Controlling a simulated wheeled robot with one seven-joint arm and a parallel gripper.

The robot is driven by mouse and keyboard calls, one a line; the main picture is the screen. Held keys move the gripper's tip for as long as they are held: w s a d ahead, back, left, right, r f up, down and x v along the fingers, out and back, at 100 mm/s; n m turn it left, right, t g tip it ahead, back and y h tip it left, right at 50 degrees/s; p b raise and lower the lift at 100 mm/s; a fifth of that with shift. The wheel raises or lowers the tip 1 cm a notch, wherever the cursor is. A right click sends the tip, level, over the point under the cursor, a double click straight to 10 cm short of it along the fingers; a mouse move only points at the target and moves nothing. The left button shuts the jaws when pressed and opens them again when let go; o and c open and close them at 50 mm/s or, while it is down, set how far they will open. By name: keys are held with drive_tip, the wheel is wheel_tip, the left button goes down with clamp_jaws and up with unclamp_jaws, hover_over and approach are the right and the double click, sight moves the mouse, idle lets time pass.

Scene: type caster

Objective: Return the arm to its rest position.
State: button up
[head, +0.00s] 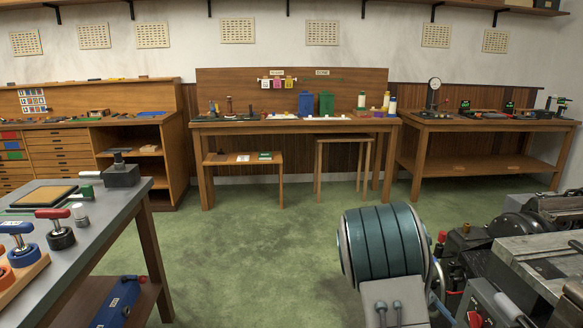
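I cannot make out my gripper or its fingertips in the head view, so its opening and whatever it may hold are hidden from me. A large rounded teal and grey banded form stands close at the lower right of centre, with a grey bracket-like piece below it. I cannot tell whether it is part of my arm or of the machinery.
A grey-topped bench (110,212) with stamp-like tools stands close at left. Dark machinery (520,255) fills the lower right. Wooden workbenches (225,126) and a drawer cabinet (55,160) line the back wall. The green floor (250,255) between is clear.

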drive_tip(key=s+a+r+t+y+p, duration=0.4)
drive_tip(key=s+a+r, duration=0.4)
drive_tip(key=r, duration=0.3)
drive_tip(key=s+a+r+m+t+y+p, duration=0.1)
drive_tip(key=s+a+r+t+y+p, duration=0.3)
drive_tip(key=s+a+r+p, duration=0.3)
wheel_tip(320, 180, up, 5)
drive_tip(key=s+a, duration=0.2)
drive_tip(key=shift+a+m+y, duration=0.3)
drive_tip(key=shift+a+y, duration=0.1)
drive_tip(key=shift+s+d, duration=0.1)
